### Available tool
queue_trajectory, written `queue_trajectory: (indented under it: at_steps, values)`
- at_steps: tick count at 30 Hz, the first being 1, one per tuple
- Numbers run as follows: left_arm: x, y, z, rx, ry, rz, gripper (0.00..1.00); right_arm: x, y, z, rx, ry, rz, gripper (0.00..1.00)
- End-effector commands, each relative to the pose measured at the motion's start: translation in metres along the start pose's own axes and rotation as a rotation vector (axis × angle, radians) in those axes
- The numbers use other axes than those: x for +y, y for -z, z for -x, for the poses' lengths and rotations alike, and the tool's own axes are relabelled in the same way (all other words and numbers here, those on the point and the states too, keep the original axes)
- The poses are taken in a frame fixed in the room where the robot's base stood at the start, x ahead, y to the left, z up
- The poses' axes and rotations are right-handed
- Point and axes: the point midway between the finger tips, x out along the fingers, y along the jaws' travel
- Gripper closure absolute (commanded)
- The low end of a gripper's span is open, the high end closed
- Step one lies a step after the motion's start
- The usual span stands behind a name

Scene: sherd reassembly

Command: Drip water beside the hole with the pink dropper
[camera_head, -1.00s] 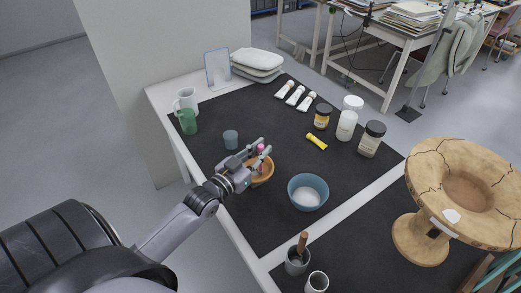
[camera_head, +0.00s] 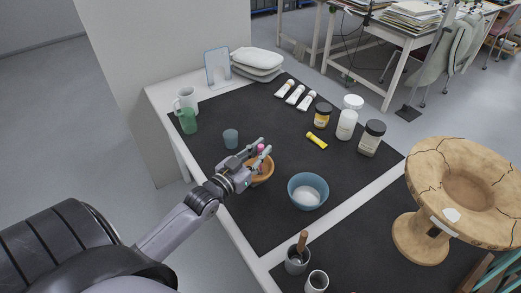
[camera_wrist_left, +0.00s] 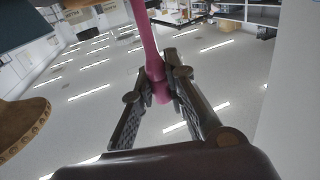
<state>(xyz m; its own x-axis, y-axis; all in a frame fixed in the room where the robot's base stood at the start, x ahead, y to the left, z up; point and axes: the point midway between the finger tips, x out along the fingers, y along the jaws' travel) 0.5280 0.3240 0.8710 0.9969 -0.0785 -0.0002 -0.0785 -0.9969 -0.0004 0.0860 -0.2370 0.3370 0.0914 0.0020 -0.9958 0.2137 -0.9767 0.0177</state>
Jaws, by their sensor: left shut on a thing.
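My left gripper (camera_head: 260,151) is shut on the pink dropper (camera_head: 261,147), over the wooden bowl (camera_head: 262,172) in the head view. In the left wrist view, the pink dropper (camera_wrist_left: 152,60) stands between the two fingers (camera_wrist_left: 165,85); its tip is out of sight. The cracked tan ceramic vessel (camera_head: 425,235) stands at the right on a round foot, with a wide rim and a deep central hollow. A pale patch (camera_head: 452,215) marks its near rim; I cannot tell whether this is the hole. The vessel's edge (camera_wrist_left: 22,125) seems to show at left in the wrist view. My right gripper is not in view.
A blue bowl with white contents (camera_head: 308,191) is right of the wooden bowl. A grey cup with a tool (camera_head: 297,262) stands in front.

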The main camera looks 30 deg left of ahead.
Motion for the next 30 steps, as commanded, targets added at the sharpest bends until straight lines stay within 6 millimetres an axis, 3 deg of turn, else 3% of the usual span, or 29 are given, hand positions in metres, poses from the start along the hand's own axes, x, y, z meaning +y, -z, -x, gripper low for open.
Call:
queue_trajectory:
  at_steps: [30]
  values:
    - [0.0002,0.0041,0.0002,-0.003,0.0,0.0,0.99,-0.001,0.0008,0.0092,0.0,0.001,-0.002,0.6]
